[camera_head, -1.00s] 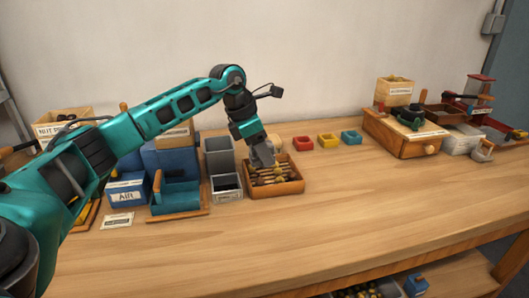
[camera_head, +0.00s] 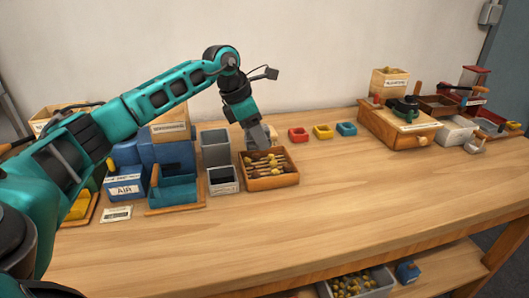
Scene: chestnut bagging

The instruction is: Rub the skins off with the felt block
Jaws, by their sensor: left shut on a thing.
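My left gripper (camera_head: 256,136) reaches down over the back edge of a wooden tray (camera_head: 272,183). It is shut on a grey block at its tip, which I take to be the felt block. The gripper and the tray's back wall overlap, so I cannot tell if the block touches anything. Several yellow and brown pieces (camera_head: 266,162) lie in the tray, too small to tell if their skins are on. My right gripper is not in view.
Left of the tray stand grey bins (camera_head: 222,181), a blue holder (camera_head: 174,191) and a blue box marked AIR (camera_head: 125,188). Small red (camera_head: 298,133), yellow (camera_head: 323,131) and blue (camera_head: 346,128) trays sit behind. A wooden box (camera_head: 398,130) stands at right. The front of the table is clear.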

